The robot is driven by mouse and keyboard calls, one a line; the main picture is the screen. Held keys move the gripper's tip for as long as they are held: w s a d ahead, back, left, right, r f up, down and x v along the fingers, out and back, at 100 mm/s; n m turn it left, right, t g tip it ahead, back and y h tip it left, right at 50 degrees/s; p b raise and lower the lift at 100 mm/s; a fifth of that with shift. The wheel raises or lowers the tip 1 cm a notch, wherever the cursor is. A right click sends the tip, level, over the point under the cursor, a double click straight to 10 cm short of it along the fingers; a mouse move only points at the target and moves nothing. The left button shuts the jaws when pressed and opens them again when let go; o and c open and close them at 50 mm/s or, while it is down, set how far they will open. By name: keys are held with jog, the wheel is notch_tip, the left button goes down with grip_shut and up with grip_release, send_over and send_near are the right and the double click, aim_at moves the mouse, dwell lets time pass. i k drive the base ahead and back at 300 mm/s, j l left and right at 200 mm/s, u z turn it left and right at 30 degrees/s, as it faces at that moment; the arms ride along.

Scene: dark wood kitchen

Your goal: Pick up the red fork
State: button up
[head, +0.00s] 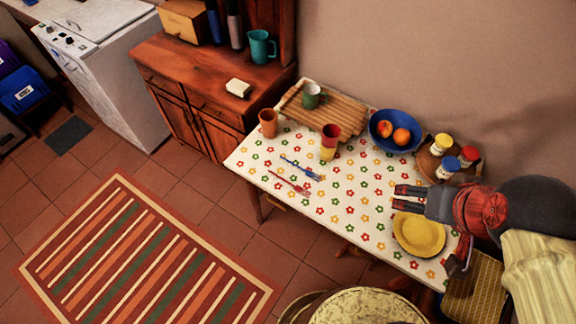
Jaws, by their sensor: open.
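The red fork (291,184) lies flat near the front edge of the table with the flowered cloth (341,204), in the head view. A blue fork (302,169) lies just behind it, apart from it. My gripper (394,197) reaches in from the right, above the table near the yellow plate (419,235). It is open, and I see nothing between its fingers. It is well to the right of the red fork. Nothing covers the red fork.
Cups (328,146) stand behind the forks, near a wooden board (296,108) with a green mug (312,96). A blue bowl (380,135) holds fruit. Jars (468,155) stand on a round tray at the right. The cloth between my gripper and the forks is clear.

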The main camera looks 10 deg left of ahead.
aim_at(299, 189)
jog(key=i+j+u, duration=0.1)
jog(key=u, duration=0.3)
jog(key=i+j+u, duration=0.1)
jog(key=u, duration=0.25)
jog(key=i+u, duration=0.2)
jog(key=u, duration=0.2)
